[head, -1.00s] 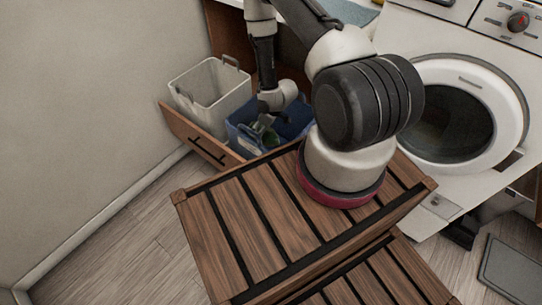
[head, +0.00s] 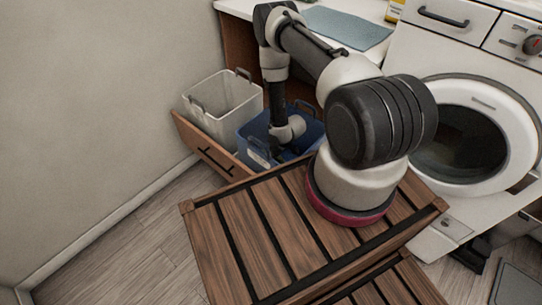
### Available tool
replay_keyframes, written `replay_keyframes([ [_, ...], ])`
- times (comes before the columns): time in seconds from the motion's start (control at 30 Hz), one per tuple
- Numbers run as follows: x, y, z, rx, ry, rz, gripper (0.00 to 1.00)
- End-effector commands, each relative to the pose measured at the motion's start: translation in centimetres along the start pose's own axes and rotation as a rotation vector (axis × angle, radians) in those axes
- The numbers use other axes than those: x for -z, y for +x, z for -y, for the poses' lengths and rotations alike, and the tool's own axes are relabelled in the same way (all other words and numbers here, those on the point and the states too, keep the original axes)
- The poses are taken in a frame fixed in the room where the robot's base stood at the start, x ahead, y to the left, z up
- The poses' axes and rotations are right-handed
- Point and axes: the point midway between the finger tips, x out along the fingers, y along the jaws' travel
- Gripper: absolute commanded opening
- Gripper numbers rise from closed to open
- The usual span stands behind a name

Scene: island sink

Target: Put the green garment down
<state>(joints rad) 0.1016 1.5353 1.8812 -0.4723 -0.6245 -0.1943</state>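My gripper (head: 277,151) points down into the blue basket (head: 249,148), below the grey wrist joint. The fingers are dark, small and partly hidden by the basket, so I cannot tell whether they are open or shut. I cannot make out the green garment now; it may be hidden by the basket wall or the gripper.
A white basket (head: 222,102) stands left of the blue one, both in a pulled-out wooden drawer (head: 208,150). My arm arches over slatted wood (head: 245,235). A washing machine (head: 462,130) stands right. A blue-grey cloth (head: 345,27) lies on the counter. The left wall is close.

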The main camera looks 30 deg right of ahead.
Motion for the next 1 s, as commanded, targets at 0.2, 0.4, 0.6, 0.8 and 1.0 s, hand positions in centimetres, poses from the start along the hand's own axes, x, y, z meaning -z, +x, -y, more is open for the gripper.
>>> replay_keyframes([
  [0.2, -0.26, 0.63, -0.04, 0.0, 0.0, 0.0, 0.39],
  [0.4, -0.38, 0.95, -0.06, 0.0, 0.0, 0.0, 0.39],
  [0.6, -0.39, 0.94, -0.05, 0.0, 0.0, 0.0, 0.88],
  [0.8, -0.39, 0.93, -0.05, 0.0, 0.0, 0.0, 0.88],
  [1.0, -0.07, 0.22, -0.03, 0.0, 0.0, 0.0, 0.88],
])
